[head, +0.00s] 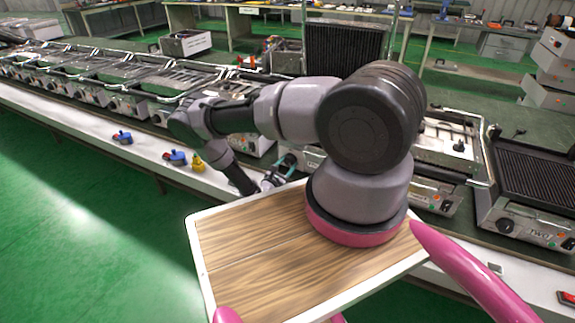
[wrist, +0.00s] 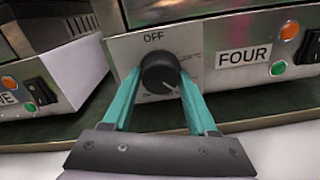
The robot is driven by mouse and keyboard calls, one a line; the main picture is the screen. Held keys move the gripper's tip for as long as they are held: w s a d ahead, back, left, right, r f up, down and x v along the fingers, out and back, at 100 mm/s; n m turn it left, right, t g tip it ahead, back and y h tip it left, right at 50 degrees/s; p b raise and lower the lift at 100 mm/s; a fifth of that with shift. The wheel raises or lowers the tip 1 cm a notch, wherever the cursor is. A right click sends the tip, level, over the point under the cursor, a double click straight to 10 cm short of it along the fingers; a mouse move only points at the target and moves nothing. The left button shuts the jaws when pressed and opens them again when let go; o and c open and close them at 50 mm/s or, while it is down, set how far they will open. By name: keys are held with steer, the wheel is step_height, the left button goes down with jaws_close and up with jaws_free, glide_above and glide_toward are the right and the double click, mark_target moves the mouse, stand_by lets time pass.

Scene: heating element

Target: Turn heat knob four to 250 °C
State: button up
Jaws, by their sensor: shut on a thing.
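Heat knob four (wrist: 160,74) is a round black knob with a white pointer line, on a grey panel under the word OFF. Its pointer is aimed to the lower right. The label FOUR (wrist: 243,56) is right of it. My gripper (wrist: 158,82) has teal fingers on both sides of the knob, shut on it. The small scale marks around the knob are too blurred to read, so the exact temperature cannot be told. In the head view my gripper (head: 280,170) reaches the front of the row of grills, and the knob is hidden there.
An orange light (wrist: 289,30), a green light (wrist: 278,68) and a black switch (wrist: 309,46) sit right of the label. A neighbouring unit (wrist: 50,70) stands left. Blue clamps (head: 175,157) and a yellow object (head: 198,163) lie on the white bench edge.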

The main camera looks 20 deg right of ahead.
steer(key=m, duration=0.7)
steer(key=shift+a, duration=0.1)
steer(key=m, duration=0.4)
steer(key=shift+r+m, duration=0.1)
steer(key=shift+m, duration=1.7)
steer(key=o, duration=1.4)
steer(key=shift+c, duration=0.2)
steer(key=shift+a, duration=0.1)
steer(key=v, duration=1)
steer(key=shift+s+a, duration=0.2)
steer(key=shift+s, duration=0.05)
